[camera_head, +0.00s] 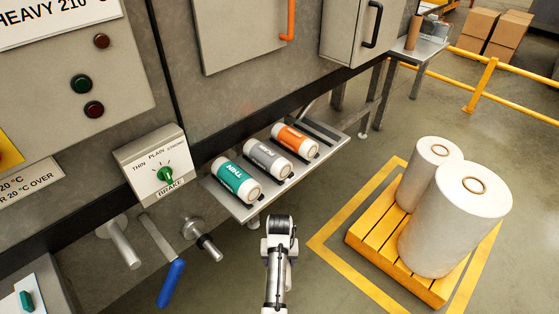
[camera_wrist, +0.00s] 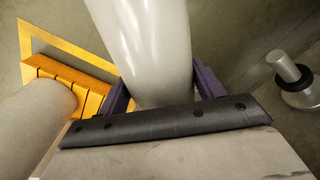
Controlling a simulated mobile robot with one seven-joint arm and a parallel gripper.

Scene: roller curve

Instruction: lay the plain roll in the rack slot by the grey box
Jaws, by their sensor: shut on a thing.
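In the wrist view the purple fingers of my gripper (camera_wrist: 160,80) are shut on a smooth white roll (camera_wrist: 145,40), one on each side. No label shows on its visible part. In the head view my white arm stands in front of the rack, and the held roll cannot be made out. The rack (camera_head: 238,207) holds a teal-labelled roll marked THIN (camera_head: 237,180), a grey-labelled roll (camera_head: 267,160) and an orange-labelled roll (camera_head: 295,142). A bare dark slot (camera_head: 325,129) lies beyond the orange roll. A grey wall box (camera_head: 345,40) with a black handle is above that end.
The brake box (camera_head: 155,168) with a green knob is left of the rack. Below it are a blue-handled lever (camera_head: 171,283) and a spindle (camera_head: 203,241). A yellow pallet (camera_head: 365,240) with two big white rolls (camera_head: 455,225) stands at right. Floor between pallet and rack is clear.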

